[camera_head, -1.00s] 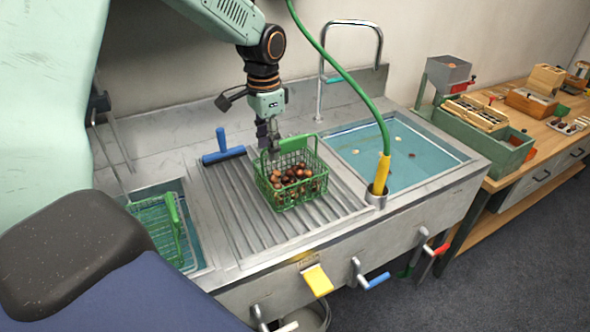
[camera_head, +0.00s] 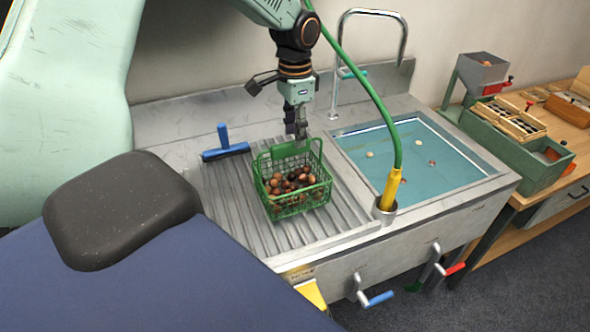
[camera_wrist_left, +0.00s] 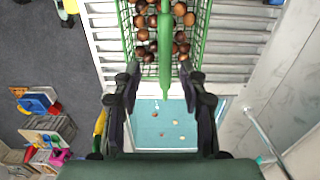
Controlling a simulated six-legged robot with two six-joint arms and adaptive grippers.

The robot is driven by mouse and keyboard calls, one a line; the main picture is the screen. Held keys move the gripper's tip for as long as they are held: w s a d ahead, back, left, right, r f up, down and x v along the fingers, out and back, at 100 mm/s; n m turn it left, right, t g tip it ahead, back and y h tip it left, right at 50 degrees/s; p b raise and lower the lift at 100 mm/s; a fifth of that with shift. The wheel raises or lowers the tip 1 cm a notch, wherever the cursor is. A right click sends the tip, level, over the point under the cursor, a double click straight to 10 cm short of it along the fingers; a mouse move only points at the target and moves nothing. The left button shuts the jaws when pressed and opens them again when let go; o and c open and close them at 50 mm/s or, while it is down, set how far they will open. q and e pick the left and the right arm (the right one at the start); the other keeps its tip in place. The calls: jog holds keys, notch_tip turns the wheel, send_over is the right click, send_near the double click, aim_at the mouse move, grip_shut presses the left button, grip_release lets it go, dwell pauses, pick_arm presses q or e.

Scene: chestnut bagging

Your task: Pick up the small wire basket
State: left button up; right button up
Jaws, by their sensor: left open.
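The small green wire basket (camera_head: 290,206) holds several brown chestnuts and stands upright on the ribbed drainboard (camera_head: 240,222). My left gripper (camera_head: 298,133) is above the back of the basket, by the handle. In the left wrist view the basket (camera_wrist_left: 203,30) is at the top, and its green handle (camera_wrist_left: 165,55) points between the spread fingers of my open left gripper (camera_wrist_left: 160,76). I see no grip on the handle, and cannot tell whether a finger touches it. My right gripper is not in view.
A blue squeegee (camera_head: 225,149) lies left of the basket. A water-filled basin (camera_head: 405,150) is on the right. A green hose with a yellow nozzle (camera_head: 391,190) and a tall tap (camera_head: 373,13) stand near it. A wooden bench (camera_head: 545,208) with boxes is farther right.

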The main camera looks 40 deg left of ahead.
aim_at(291, 142)
pick_arm(q)
jog(key=f, duration=0.4)
jog(key=a+f, duration=0.1)
jog(key=f, duration=0.1)
jog(key=shift+s+a+f, duration=0.1)
jog(key=shift+s+f, duration=0.1)
jog(key=shift+s, duration=0.15)
jog(key=shift+w+f, duration=0.1)
jog(key=shift+f, duration=0.05)
jog(key=shift+w+d, duration=0.1)
jog(key=shift+d, duration=0.1)
jog(key=shift+s+a, duration=0.15)
jog(key=shift+s, duration=0.05)
jog(key=c, duration=0.4)
jog(key=shift+w, duration=0.2)
grip_shut()
